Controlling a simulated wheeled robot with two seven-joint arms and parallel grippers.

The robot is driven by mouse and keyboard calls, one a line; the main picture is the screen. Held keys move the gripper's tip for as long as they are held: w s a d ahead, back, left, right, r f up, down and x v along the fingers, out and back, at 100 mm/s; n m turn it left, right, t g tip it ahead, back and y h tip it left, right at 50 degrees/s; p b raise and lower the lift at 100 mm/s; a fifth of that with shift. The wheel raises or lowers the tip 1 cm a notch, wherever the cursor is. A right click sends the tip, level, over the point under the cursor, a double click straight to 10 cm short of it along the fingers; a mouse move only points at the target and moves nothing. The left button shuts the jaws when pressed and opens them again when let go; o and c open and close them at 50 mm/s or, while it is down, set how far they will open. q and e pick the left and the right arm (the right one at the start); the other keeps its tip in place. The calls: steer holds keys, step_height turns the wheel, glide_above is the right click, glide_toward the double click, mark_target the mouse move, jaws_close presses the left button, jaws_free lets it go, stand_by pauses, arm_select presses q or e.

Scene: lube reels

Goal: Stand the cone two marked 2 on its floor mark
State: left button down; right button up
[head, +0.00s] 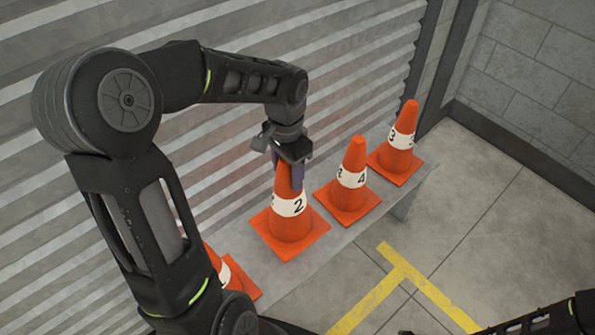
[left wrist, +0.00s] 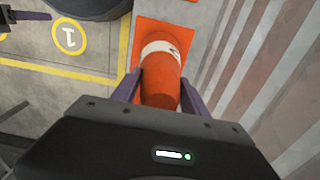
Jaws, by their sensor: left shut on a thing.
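The orange cone marked 2 (head: 290,222) stands upright on the grey bench, with a white band and a square base. My left gripper (head: 289,172) is above it with its fingers around the cone's top, shut on it. The left wrist view shows the cone (left wrist: 162,72) between the two purplish fingers (left wrist: 161,92), its base against the bench. A yellow floor circle marked 1 (left wrist: 69,37) shows in the left wrist view. The floor mark for 2 is not seen.
The cone marked 4 (head: 350,185) and the cone marked 3 (head: 398,148) stand to the right on the bench (head: 318,252). Another cone (head: 232,279) is partly hidden behind my left arm. A corrugated wall runs behind. Yellow lines (head: 390,285) cross the open floor.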

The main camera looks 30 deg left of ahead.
arm_select(q)
steer(key=w+d+f+n+p, duration=0.1)
steer(key=w+d+f+p, duration=0.1)
steer(key=d, duration=0.4)
steer(key=w+d+f+n+p, duration=0.2)
steer(key=w+d+f+p, duration=0.1)
steer(key=d+p, duration=0.3)
steer(key=shift+w+d+f+p, duration=0.15)
steer(key=shift+w+f+p, duration=0.05)
steer(key=shift+w+p, duration=0.55)
